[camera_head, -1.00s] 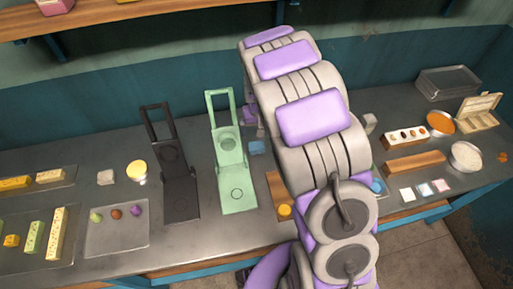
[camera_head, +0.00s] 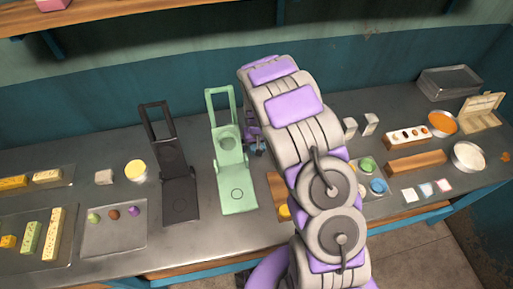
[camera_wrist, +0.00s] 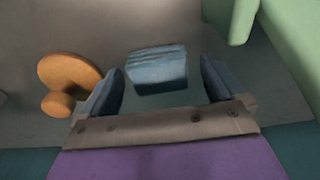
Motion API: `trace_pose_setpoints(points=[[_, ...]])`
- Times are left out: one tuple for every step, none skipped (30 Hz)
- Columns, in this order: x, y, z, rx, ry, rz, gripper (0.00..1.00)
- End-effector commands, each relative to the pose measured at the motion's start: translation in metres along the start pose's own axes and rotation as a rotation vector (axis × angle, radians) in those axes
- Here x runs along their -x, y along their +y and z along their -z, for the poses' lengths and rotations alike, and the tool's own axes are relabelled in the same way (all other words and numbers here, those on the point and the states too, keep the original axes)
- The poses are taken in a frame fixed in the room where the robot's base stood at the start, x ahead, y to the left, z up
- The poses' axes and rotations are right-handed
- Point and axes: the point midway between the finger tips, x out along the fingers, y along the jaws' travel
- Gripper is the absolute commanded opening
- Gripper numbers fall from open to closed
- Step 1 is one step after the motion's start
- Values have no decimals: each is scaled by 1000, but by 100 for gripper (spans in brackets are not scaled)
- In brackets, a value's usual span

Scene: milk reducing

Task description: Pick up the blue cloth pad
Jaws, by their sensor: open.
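The blue cloth pad (camera_wrist: 157,70) is a small folded-looking blue block on the grey counter in the wrist view. My gripper (camera_wrist: 162,72) is open, with one blue finger on each side of the pad in that view. Gaps show between the pad and both fingers, and nothing is held. I cannot tell how high the fingertips are above the counter. In the head view my gripper (camera_head: 256,146) is beside the green stand, and it largely covers the pad there.
The green stand (camera_head: 237,194) is close to my gripper, and a black stand (camera_head: 180,200) is left of it. An orange-brown knobbed object (camera_wrist: 68,72) lies beside one finger. The grey tray (camera_head: 115,238) and long wooden block (camera_head: 415,163) are farther off.

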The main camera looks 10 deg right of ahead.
Motion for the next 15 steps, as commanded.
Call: trace_pose_setpoints(points=[[-1, 0, 0, 0, 1, 0, 96], [-1, 0, 0, 0, 1, 0, 96], [-1, 0, 0, 0, 2, 0, 96], [-1, 0, 0, 0, 2, 0, 96], [0, 0, 0, -1, 2, 0, 96], [0, 0, 1, -1, 2, 0, 96], [0, 0, 1, 0, 2, 0, 93], [0, 0, 1, 0, 2, 0, 90], [-1, 0, 1, -1, 2, 0, 86], [0, 0, 1, 0, 2, 0, 83], [0, 0, 1, 0, 2, 0, 80], [0, 0, 1, 0, 2, 0, 77], [0, 0, 1, 0, 2, 0, 74], [0, 0, 1, 0, 2, 0, 71], [0, 0, 1, 0, 2, 0, 67]])
